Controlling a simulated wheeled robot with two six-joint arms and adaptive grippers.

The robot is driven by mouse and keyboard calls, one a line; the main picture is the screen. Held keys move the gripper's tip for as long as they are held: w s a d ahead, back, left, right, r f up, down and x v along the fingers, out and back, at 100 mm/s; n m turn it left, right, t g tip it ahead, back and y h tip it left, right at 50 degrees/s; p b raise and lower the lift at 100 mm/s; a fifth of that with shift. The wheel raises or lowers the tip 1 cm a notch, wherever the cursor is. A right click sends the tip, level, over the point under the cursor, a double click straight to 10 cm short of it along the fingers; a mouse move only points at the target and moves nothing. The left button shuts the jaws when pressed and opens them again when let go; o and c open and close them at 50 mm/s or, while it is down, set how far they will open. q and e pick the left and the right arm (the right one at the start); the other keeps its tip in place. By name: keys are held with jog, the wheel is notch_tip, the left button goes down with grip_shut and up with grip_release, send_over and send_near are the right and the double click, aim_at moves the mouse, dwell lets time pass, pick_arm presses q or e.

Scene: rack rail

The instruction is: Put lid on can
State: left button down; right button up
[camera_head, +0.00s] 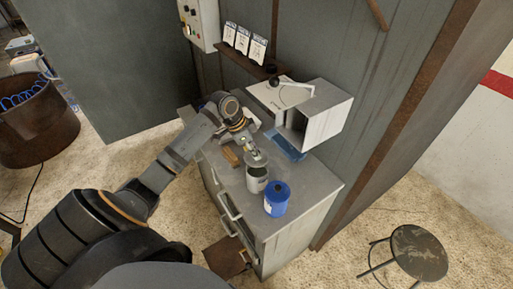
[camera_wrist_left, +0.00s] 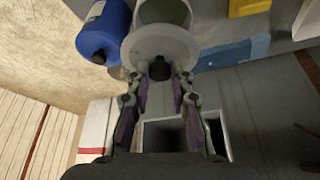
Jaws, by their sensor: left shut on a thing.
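My left gripper (camera_head: 247,146) is shut on the dark knob of a round grey lid (camera_head: 255,158). The lid also shows as a pale disc in the left wrist view (camera_wrist_left: 160,40), with my gripper's fingertips (camera_wrist_left: 159,70) at its knob. The grey can (camera_head: 257,182) stands open and upright on the cabinet top. In the head view the lid is just above and behind the can's mouth. In the left wrist view the lid covers part of the can (camera_wrist_left: 165,12), so the exact gap cannot be told. My right gripper is not in view.
A blue container (camera_head: 277,198) stands close to the can at the right. The grey cabinet (camera_head: 290,235) has a front edge close by. A white box-shaped machine (camera_head: 325,115) and a blue item (camera_head: 287,147) are behind. A small brown block (camera_head: 229,157) lies left.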

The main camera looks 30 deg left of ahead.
aim_at(252, 156)
pick_arm(q)
jog(key=shift+w+f+b, duration=0.2)
jog(key=shift+f+b, duration=0.2)
jog(key=shift+f, duration=0.15)
jog(key=shift+w+f+b, duration=0.15)
jog(key=shift+f+b, duration=0.25)
jog(key=shift+f, duration=0.15)
jog(key=f+b, duration=0.2)
jog(key=shift+w+f+b, duration=0.25)
jog(key=shift+f+b, duration=0.05)
jog(key=shift+f, duration=0.05)
jog(key=shift+s+f, duration=0.1)
jog(key=shift+f, duration=0.55)
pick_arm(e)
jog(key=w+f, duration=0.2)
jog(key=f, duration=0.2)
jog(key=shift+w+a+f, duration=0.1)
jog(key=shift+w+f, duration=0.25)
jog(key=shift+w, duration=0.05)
pick_arm(q)
jog(key=shift+s+p, duration=0.1)
jog(key=shift+p, duration=0.5)
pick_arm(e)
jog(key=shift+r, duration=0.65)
pick_arm(q)
jog(key=shift+f, duration=0.15)
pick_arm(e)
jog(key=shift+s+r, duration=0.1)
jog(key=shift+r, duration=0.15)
